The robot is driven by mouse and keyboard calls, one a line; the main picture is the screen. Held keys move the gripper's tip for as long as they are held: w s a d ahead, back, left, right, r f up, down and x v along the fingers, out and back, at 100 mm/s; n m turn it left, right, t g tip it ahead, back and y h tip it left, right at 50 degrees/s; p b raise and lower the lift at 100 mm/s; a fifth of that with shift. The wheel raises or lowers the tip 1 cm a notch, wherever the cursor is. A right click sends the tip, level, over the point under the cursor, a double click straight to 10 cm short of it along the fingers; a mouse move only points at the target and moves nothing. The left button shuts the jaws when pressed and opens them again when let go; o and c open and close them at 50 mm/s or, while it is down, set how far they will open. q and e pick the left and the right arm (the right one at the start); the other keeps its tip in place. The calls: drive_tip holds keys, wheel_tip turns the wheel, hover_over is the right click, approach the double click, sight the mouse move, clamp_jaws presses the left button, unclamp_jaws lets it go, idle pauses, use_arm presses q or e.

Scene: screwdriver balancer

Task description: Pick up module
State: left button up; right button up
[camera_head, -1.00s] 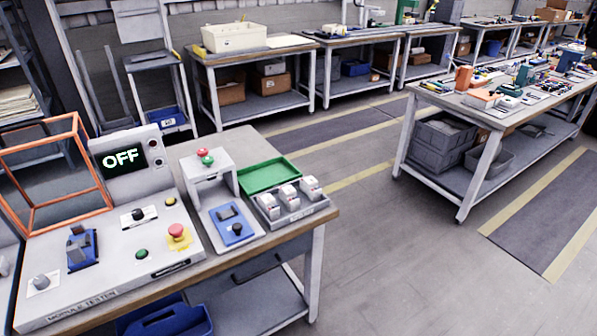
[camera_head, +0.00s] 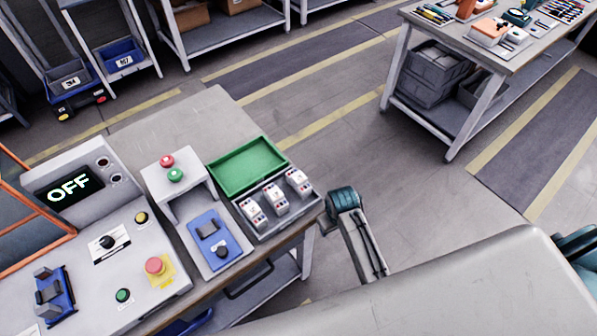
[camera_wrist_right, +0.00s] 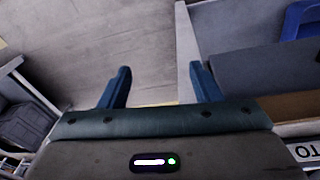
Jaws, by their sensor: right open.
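Three white modules stand in a row in a grey tray (camera_head: 262,232) at the bench's right end: a left one (camera_head: 254,212), a middle one (camera_head: 275,200) and a right one (camera_head: 298,180). A green tray (camera_head: 248,167) lies behind them. In the right wrist view my right gripper (camera_wrist_right: 160,88) is open, with nothing between its two blue fingers. It points over bare floor, and no module shows there. I cannot make out its fingertips in the head view. My left gripper cannot be made out in either view.
A tester panel (camera_head: 128,288) with a screen reading OFF and a stand with red and green buttons (camera_head: 190,182) stand left of the modules. A teal-jointed part of my arm is just right of the bench. A second table (camera_head: 470,48) stands far right, with floor between.

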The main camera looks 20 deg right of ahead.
drive_tip(key=w+a+r+p, duration=0.2)
drive_tip(key=w+r, duration=0.1)
drive_tip(key=r, duration=0.8)
drive_tip(key=n+g, duration=0.1)
drive_tip(key=n, duration=0.1)
approach(299, 176)
drive_tip(key=shift+s+f+y, duration=0.15)
drive_tip(key=shift+s+y, duration=0.15)
drive_tip(key=shift+s, duration=0.15)
drive_tip(key=shift+w+a+f+p, duration=0.1)
drive_tip(key=shift+f+p, duration=0.05)
drive_tip(key=shift+p, duration=0.15)
wheel_tip(299, 176, down, 5)
drive_tip(key=shift+r+p, duration=0.1)
drive_tip(key=shift+p, duration=0.6)
drive_tip(key=shift+w+f, duration=0.1)
drive_tip(key=shift+f, duration=0.25)
drive_tip(key=f, duration=0.1)
drive_tip(key=f+p, duration=0.2)
drive_tip(key=f, duration=0.1)
drive_tip(key=shift+w+d, duration=0.35)
drive_tip(key=shift+f, duration=0.35)
use_arm(q)
wheel_tip(299, 176, up, 7)
drive_tip(key=shift+w+r, duration=0.2)
drive_tip(key=shift+w, duration=0.1)
use_arm(e)
drive_tip(key=shift+c, duration=0.2)
